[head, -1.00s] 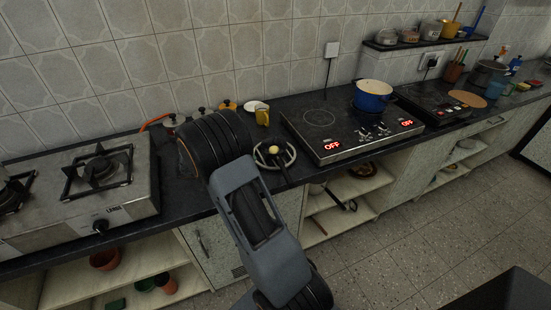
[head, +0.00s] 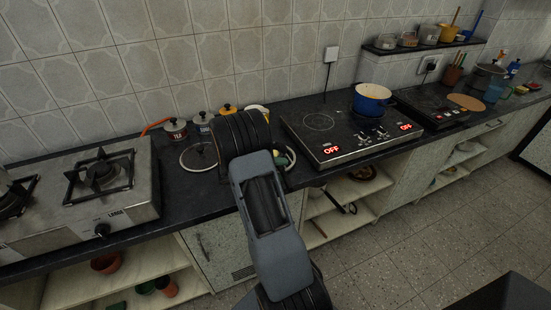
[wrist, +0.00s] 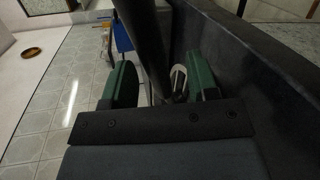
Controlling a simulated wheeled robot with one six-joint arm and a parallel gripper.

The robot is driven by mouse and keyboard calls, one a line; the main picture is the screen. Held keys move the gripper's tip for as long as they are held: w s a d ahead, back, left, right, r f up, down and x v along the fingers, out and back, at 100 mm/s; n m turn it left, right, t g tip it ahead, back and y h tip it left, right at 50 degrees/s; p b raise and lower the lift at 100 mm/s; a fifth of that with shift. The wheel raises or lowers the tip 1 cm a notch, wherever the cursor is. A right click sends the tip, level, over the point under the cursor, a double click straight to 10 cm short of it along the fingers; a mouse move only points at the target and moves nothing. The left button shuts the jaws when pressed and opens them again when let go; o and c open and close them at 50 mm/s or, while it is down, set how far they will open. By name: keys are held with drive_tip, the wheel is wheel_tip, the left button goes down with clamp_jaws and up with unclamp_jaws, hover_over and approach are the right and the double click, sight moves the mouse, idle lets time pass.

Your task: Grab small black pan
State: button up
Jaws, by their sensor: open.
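My gripper shows in the wrist view (wrist: 160,76) with its two green fingers apart. A long dark bar (wrist: 148,40) runs down between the fingers; it looks like a pan handle, but I cannot tell for sure. The fingers do not visibly close on it. In the head view my arm covers the counter spot left of the black cooktop, and the gripper is mostly hidden behind it. Only a sliver of a round pale-rimmed item (head: 290,157) shows there. The body of a small black pan is not clearly visible.
A glass lid (head: 199,156) lies left of my arm, before several jars (head: 176,130). A gas stove (head: 104,180) is at left. The cooktop (head: 330,128) bears a blue pot (head: 372,98). Open shelves below hold a dark pan-like item (head: 362,173).

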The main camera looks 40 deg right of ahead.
drive_tip(key=shift+x, duration=1.15)
clamp_jaws()
